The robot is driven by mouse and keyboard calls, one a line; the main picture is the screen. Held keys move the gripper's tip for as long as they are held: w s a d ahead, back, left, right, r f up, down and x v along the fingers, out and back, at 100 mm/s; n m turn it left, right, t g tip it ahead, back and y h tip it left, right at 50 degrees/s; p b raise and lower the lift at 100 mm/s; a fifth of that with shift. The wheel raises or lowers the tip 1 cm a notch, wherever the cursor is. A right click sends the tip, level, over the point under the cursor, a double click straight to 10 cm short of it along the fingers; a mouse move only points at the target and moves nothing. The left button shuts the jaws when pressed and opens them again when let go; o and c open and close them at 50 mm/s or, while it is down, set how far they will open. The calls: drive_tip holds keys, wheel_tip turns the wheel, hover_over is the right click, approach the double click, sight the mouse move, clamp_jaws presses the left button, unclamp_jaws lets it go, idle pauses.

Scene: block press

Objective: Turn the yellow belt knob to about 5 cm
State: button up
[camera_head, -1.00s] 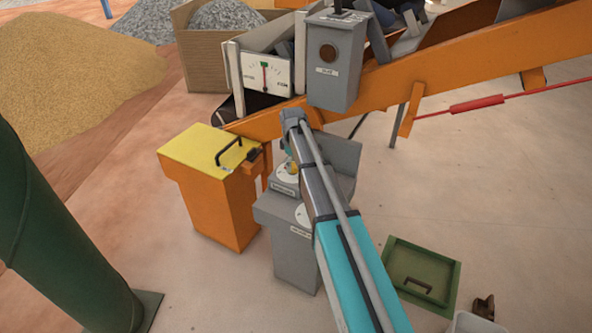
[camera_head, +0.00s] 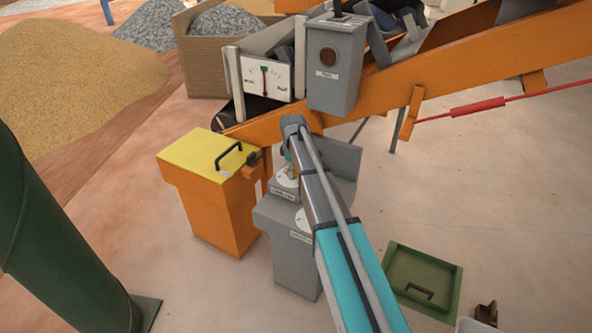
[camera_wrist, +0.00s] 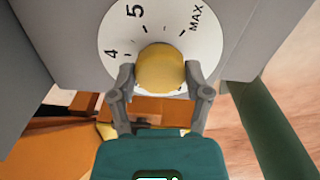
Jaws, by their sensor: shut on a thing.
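The yellow belt knob (camera_wrist: 160,72) is in the upper middle of the wrist view, at the centre of a white dial (camera_wrist: 116,40) marked 4, 5 and MAX. The 4 and 5 are left of the knob, and MAX is at upper right. My gripper (camera_wrist: 160,76) is shut on the knob, one grey finger at each side. I cannot make out a pointer on the knob, so its setting is unclear. In the head view the dial (camera_head: 284,179) sits on top of a grey control box (camera_head: 285,222), and my arm partly hides it.
A second white dial (camera_head: 303,219) is lower on the grey box, partly behind my arm. An orange bin with a yellow lid (camera_head: 205,152) stands close on the left. The orange conveyor frame (camera_head: 455,65) and a grey box (camera_head: 332,65) rise behind. A green tray (camera_head: 424,280) lies at right.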

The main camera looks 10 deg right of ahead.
drive_tip(key=shift+s+a, duration=0.1)
drive_tip(key=shift+s, duration=0.05)
drive_tip(key=shift+c, duration=1.1)
drive_tip(key=shift+d, duration=0.4)
drive_tip(key=shift+a, duration=0.5)
drive_tip(key=shift+s, duration=0.15)
drive_tip(key=o, duration=1.1)
drive_tip(key=shift+o, duration=0.4)
drive_tip(key=shift+d, duration=0.1)
